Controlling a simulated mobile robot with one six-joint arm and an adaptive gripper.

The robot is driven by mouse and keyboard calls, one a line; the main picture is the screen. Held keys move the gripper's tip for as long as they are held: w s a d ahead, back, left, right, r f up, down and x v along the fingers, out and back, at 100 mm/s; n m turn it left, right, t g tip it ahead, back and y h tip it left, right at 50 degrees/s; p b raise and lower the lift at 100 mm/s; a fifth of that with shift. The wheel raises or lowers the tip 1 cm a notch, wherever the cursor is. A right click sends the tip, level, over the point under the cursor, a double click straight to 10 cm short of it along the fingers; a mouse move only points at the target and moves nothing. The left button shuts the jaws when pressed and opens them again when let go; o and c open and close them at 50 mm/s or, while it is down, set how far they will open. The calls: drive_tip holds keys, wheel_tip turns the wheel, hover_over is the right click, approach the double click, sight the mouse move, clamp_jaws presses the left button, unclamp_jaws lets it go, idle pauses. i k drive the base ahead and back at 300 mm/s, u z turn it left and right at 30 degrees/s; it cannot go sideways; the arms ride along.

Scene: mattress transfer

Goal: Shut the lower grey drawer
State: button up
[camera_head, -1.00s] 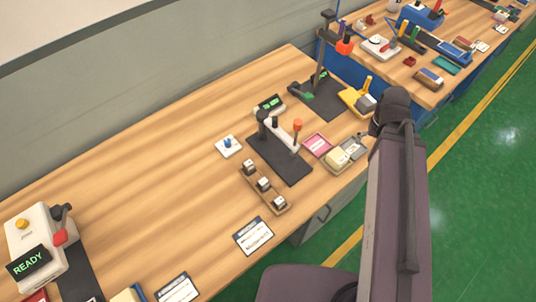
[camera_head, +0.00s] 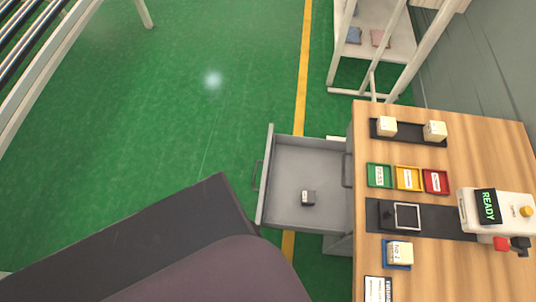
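A grey drawer (camera_head: 290,215) stands pulled out from the left side of the wooden workbench (camera_head: 490,140), with its handle (camera_head: 258,176) on its left front. A small dark block with a light top (camera_head: 308,198) lies inside it. Another handle (camera_head: 347,171) shows on the bench side above the open drawer, on what looks like a shut upper drawer front. My arm fills the lower left of the view, left of and below the open drawer. My gripper is not in view.
Green floor is free left of the drawer, crossed by a yellow line (camera_head: 304,60). A white-framed shelf (camera_head: 375,60) stands behind the bench. The bench holds coloured trays (camera_head: 408,178), a black tray with pale blocks (camera_head: 400,135) and a READY device (camera_head: 470,215).

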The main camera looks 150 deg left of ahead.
sight(293, 165)
drive_tip(key=z, duration=0.2)
drive_tip(key=k, duration=0.35)
drive_tip(key=u, duration=3.7)
drive_tip(key=k, duration=0.35)
drive_tip(key=u, duration=0.35)
